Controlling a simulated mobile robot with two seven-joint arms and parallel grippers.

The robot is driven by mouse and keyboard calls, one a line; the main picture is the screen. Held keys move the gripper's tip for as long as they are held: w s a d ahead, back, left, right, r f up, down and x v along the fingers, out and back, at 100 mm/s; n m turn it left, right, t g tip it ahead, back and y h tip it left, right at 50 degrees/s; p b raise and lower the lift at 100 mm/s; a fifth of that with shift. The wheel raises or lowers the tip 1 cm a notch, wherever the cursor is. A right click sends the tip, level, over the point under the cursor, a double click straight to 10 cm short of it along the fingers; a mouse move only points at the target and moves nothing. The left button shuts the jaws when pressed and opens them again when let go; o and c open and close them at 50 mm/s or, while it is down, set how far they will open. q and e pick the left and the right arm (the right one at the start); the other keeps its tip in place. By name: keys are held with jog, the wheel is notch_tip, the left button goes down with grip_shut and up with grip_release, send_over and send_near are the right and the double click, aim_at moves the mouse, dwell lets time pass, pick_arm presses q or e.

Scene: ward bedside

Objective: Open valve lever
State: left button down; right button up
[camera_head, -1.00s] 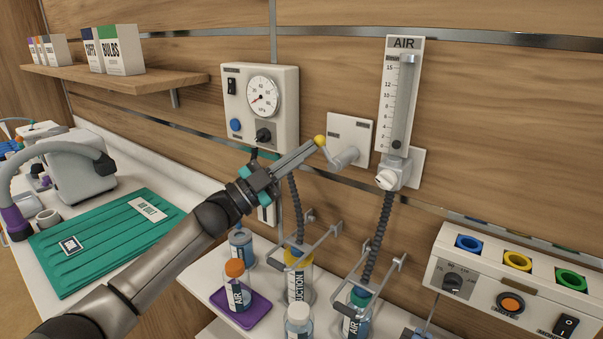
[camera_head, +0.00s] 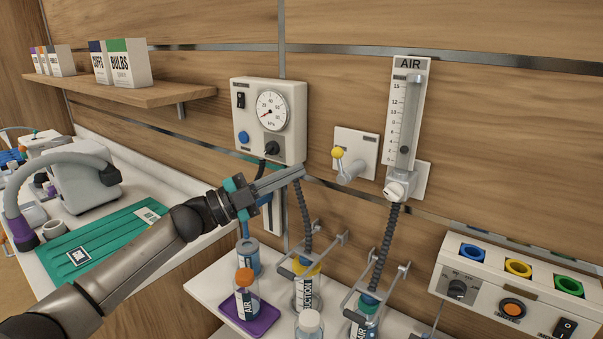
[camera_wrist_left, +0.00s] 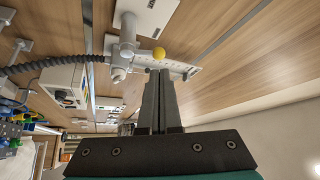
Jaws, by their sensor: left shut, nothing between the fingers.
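The valve lever (camera_head: 348,170) is a light grey handle with a yellow ball knob (camera_head: 337,153), mounted on a white wall plate (camera_head: 366,148). The knob points up and slightly left, near the plate's left edge. My left gripper (camera_head: 301,171) is shut and empty, left of and below the knob in the head view, with a visible gap. In the left wrist view, the yellow knob (camera_wrist_left: 158,53) shows just beyond the shut fingertips (camera_wrist_left: 160,72). My right gripper is out of view.
Left of the valve is a gauge unit (camera_head: 268,118); right is the AIR flowmeter (camera_head: 408,120). Below, hoses lead down to bottles, with an orange-capped bottle (camera_head: 246,295) on a purple tray (camera_head: 255,322). A control box (camera_head: 500,285) is at lower right.

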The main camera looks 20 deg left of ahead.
pick_arm(q)
jog(key=b+v, duration=0.1)
jog(key=v, duration=0.6)
jog(key=shift+s+f, duration=0.25)
jog(key=shift+f, duration=0.05)
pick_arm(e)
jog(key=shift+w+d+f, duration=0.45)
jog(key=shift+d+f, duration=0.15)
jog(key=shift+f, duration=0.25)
pick_arm(q)
jog(key=shift+a, duration=0.2)
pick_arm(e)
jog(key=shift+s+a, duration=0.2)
